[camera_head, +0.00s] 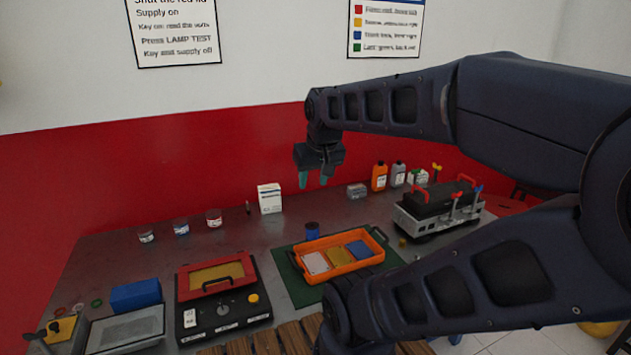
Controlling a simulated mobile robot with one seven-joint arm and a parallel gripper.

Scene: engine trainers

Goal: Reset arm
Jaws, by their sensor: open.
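My gripper (313,179) hangs in the air above the back of the workbench, in front of the red wall band. Its two greenish fingertips point down and stand apart, with nothing between them. My dark arm reaches in from the right and covers the front right part of the bench. The gripper touches nothing that I can see.
Below stand an orange tray (318,278) on a green mat (291,285), a red-lidded tester (225,326), a white box (269,198), several small jars, bottles (379,176) and an engine block unit (402,226). Bare bench (120,259) shows at left.

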